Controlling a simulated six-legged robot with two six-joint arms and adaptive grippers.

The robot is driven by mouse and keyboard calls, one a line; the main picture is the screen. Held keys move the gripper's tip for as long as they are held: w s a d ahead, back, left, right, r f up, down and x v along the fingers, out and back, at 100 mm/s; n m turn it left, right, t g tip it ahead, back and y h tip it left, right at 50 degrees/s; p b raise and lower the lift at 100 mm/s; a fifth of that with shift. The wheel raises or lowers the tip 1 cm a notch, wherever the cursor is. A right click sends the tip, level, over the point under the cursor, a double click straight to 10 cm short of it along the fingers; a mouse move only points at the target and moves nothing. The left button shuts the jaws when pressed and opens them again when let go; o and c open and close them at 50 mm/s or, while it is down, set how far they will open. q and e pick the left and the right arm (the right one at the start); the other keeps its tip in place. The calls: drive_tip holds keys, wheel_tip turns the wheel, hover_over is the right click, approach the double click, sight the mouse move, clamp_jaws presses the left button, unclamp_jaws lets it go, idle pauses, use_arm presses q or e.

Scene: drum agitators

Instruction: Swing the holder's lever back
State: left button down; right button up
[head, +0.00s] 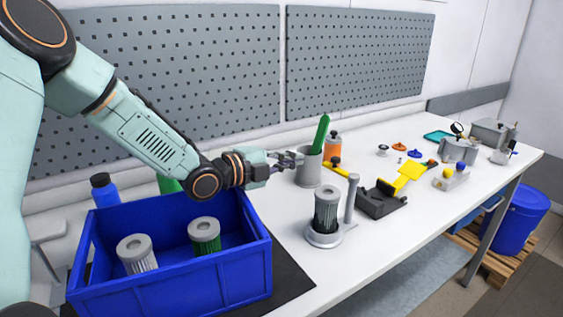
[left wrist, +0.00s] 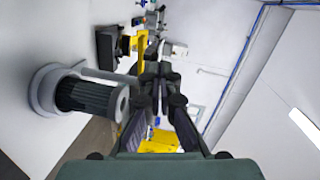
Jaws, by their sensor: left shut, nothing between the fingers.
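The holder (head: 322,238) is a round grey base on the white table. A dark ribbed filter cartridge (head: 326,208) with a grey cap stands upright in it. The holder's lever (head: 351,198) is a grey post standing upright at its right side. In the left wrist view, the holder (left wrist: 42,92), the cartridge (left wrist: 90,97) and the lever (left wrist: 108,75) show at the left. My left gripper (head: 292,158) is shut and empty, above and behind the holder, near a grey cup. Its fingers (left wrist: 155,72) look close to the lever's end in the wrist view; contact cannot be told. My right gripper is not in view.
A blue crate (head: 172,282) with two filter cartridges stands at the front left. The grey cup (head: 308,168) holds a green-handled item. A dark fixture (head: 380,202) with yellow parts lies right of the holder. Bare table surrounds the holder's front.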

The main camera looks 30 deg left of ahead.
use_arm(q)
drive_tip(key=v, duration=0.3)
drive_tip(key=shift+w, duration=0.1)
idle(0.3)
drive_tip(key=shift+d, duration=0.15)
